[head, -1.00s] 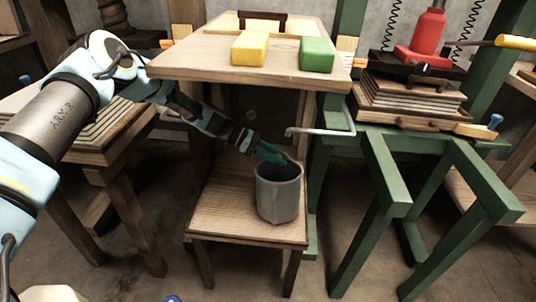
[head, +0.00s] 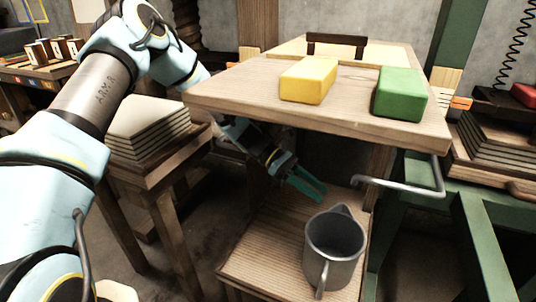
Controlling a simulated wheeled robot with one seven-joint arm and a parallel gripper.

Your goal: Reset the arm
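My gripper (head: 314,189) shows in the head view below the wooden tabletop, above the lower shelf. Its teal fingers look slightly apart with nothing between them. The fingertips are above and to the left of a grey metal mug (head: 335,250), apart from it. The mug stands upright on the lower wooden shelf (head: 255,262). My arm comes in from the left and bends down behind the left side of the tabletop, which hides part of the forearm.
The wooden tabletop (head: 235,95) overhangs my gripper and carries a yellow block (head: 308,80) and a green block (head: 400,94). A metal bar handle (head: 405,188) sticks out at the right. A stack of boards (head: 150,130) stands on a stand at the left. A green frame is at the right.

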